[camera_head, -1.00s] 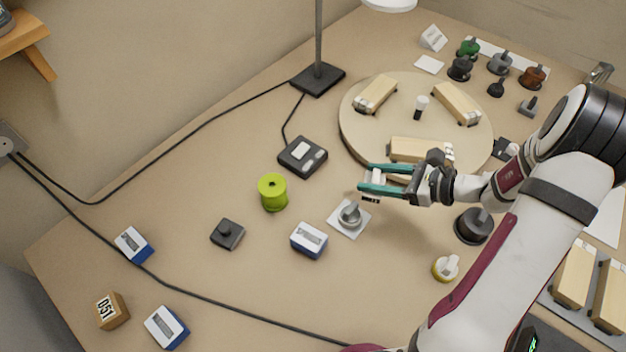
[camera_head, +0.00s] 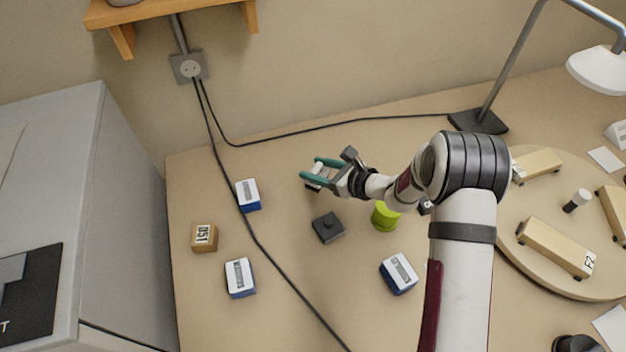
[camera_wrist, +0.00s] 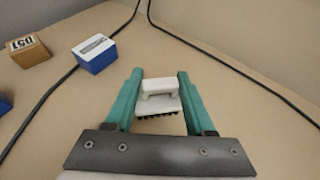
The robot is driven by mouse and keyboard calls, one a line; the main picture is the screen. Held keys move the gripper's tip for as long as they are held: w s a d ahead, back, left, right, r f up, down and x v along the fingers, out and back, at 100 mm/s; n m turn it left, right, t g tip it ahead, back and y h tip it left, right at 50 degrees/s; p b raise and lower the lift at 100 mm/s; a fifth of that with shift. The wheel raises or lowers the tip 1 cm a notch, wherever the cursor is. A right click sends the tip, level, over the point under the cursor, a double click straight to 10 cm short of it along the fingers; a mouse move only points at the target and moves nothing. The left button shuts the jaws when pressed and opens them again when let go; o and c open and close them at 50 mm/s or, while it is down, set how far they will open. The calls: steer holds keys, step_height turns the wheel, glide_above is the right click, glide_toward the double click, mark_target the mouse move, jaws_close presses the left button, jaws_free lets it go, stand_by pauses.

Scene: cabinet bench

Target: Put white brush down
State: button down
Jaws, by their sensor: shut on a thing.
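The white brush (camera_wrist: 159,101) is between the teal fingers of my gripper (camera_wrist: 158,90) in the wrist view, with dark bristles along its lower edge. My gripper is shut on it. In the head view my gripper (camera_head: 320,172) is over the back left part of the bench, and the brush (camera_head: 315,180) shows as a small pale shape between the fingers. I cannot tell whether the bristles touch the bench top.
A blue-and-white box (camera_head: 248,195), a wooden block marked 051 (camera_head: 204,238) and another blue-and-white box (camera_head: 240,278) lie to the left. A black cable (camera_head: 262,245) crosses the bench. Bare bench surrounds the brush.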

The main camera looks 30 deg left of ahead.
steer(key=f, duration=0.2)
steer(key=a+f, duration=0.1)
steer(key=f, duration=0.1)
steer(key=shift+f, duration=0.35)
steer(key=shift+c, duration=1.2)
jaws_free()
